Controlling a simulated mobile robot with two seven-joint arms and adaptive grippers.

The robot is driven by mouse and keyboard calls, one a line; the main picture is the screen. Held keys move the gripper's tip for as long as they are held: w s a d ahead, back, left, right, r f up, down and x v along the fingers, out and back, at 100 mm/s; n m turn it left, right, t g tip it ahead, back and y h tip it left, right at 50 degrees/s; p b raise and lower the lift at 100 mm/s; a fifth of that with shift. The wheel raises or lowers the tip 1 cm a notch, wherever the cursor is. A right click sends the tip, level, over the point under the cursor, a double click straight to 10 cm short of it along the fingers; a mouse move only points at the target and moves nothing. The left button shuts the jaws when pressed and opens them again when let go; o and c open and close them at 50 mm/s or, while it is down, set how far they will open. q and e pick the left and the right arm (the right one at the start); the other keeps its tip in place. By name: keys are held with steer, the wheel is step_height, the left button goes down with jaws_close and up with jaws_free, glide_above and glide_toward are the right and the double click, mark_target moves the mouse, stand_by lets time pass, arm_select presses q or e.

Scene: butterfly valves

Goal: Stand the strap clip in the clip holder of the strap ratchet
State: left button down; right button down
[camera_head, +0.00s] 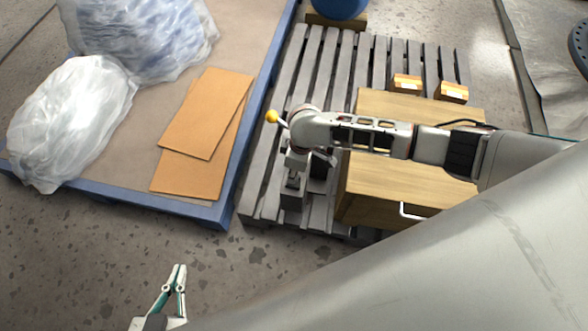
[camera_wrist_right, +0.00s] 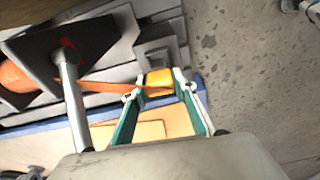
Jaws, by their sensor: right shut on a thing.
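My right gripper (camera_wrist_right: 160,86) is shut on a small yellow block, which looks like the strap clip (camera_wrist_right: 159,78). An orange strap (camera_wrist_right: 105,87) runs from the left towards the clip. A dark plate with a grey rod (camera_wrist_right: 72,95) stands at the left of the wrist view; it may be part of the strap ratchet. A grey stepped block (camera_wrist_right: 158,40) lies just beyond the clip; I cannot tell whether it is the clip holder or whether they touch. In the head view my right arm hides most of this spot. My left gripper (camera_head: 180,267) hangs over bare floor, its fingertips close together.
A grey slatted pallet (camera_head: 262,185) carries a wooden box (camera_head: 420,185) with a white handle. A blue-edged platform (camera_head: 150,209) holds cardboard sheets (camera_head: 205,120) and plastic-wrapped bundles (camera_head: 70,120). A yellow ball (camera_head: 271,116) shows beside my right arm. The floor at lower left is clear.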

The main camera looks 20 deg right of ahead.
arm_select(q)
steer(key=shift+w+r+p, duration=0.25)
steer(key=shift+r, duration=0.2)
steer(key=shift+w+r+p, duration=0.2)
steer(key=shift+r, duration=0.25)
arm_select(e)
steer(key=shift+f, duration=0.2)
stand_by(0.7)
arm_select(q)
steer(key=shift+w+r+t, duration=0.15)
steer(key=shift+r+t, duration=0.15)
arm_select(e)
steer(key=shift+f, duration=1.1)
stand_by(1.5)
steer(key=c, duration=1.5)
jaws_free()
arm_select(q)
steer(key=shift+f, duration=0.1)
arm_select(e)
steer(key=shift+r, duration=0.1)
steer(key=r, duration=0.7)
steer(key=s+d+r, duration=0.1)
steer(key=r, duration=0.3)
steer(key=shift+r, duration=0.35)
